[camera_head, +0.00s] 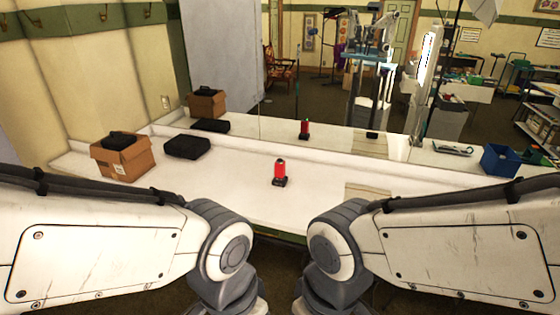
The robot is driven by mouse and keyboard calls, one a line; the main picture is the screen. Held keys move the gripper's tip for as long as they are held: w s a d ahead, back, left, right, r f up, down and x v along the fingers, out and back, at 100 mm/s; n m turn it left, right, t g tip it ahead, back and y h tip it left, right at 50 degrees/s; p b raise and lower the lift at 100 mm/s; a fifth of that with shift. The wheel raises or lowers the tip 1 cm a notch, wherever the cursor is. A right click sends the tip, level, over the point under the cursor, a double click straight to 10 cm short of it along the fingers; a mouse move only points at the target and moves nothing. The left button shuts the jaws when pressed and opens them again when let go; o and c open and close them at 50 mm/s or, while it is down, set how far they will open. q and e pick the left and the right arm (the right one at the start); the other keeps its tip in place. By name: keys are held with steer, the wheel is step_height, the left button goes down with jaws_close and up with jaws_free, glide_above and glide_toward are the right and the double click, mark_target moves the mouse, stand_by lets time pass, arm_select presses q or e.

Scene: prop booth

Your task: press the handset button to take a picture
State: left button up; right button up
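A small red upright device with a dark top and black base (280,172), which looks like the handset, stands on the white counter (235,195) near the middle. Its button cannot be made out at this size. A similar red shape behind it looks like its mirror reflection. My two arms come in from the lower left and lower right and bend down at the bottom middle. Both grippers are outside the picture. Nothing is seen touching the red device.
An open cardboard box (122,158) with something black in it and a black case (187,147) stand at the counter's left. A flat beige piece (367,191) lies right of the device. A blue bin (500,160) is farther right. Counter around the device is clear.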

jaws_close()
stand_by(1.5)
